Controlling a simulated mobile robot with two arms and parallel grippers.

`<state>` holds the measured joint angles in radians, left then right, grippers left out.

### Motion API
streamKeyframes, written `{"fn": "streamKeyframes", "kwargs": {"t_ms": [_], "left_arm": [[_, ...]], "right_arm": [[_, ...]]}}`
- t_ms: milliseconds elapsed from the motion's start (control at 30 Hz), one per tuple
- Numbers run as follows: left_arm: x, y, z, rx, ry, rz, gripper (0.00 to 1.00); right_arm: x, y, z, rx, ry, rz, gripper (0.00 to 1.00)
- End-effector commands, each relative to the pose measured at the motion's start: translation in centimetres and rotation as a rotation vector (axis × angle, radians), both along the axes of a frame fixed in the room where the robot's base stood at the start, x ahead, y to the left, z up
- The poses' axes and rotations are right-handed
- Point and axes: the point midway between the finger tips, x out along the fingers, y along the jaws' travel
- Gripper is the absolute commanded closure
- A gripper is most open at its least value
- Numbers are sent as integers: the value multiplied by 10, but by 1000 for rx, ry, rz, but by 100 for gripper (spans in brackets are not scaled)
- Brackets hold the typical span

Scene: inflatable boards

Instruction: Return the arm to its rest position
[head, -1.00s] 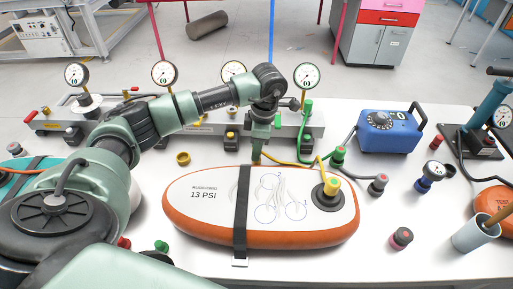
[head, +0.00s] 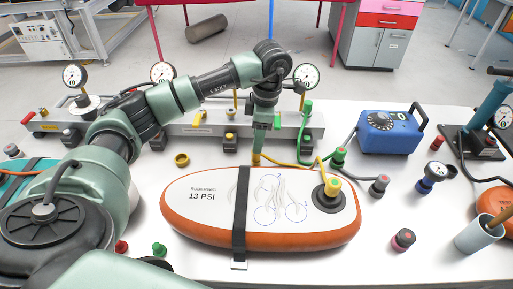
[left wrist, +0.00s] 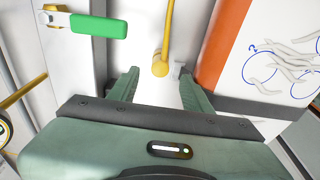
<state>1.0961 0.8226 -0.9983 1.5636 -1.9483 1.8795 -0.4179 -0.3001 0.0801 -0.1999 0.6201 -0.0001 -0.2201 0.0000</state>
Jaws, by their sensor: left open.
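My left arm reaches in from the left, and its gripper (head: 257,157) points down behind the 13 PSI board, an orange-rimmed white board (head: 205,215) with a black strap. In the left wrist view the gripper (left wrist: 158,88) has its two green fingers spread apart. A yellow hose end (left wrist: 160,67) shows between and beyond the fingers; I cannot tell whether it touches them. The board's orange edge (left wrist: 222,45) is just right of the fingers. No held object shows. My right gripper is not in view.
A grey manifold (head: 205,125) with gauges runs behind the board. A green valve handle (left wrist: 98,25) is near the left finger. A blue pump box (head: 388,132) stands right, and a grey cup (head: 474,236) stands at front right. Several small caps lie on the white table.

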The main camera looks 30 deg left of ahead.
Motion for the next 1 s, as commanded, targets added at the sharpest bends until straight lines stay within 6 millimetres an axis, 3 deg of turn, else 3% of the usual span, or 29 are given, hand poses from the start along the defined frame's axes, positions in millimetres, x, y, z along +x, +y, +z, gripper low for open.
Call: {"fn": "streamKeyframes", "kwargs": {"t_ms": [200,767,1000], "left_arm": [[1,-2,20,-1,-1,0,51],[1,-2,22,-1,1,0,51],[1,-2,62,-1,-1,0,51]], "right_arm": [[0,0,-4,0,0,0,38],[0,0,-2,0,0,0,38],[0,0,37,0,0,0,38]]}}
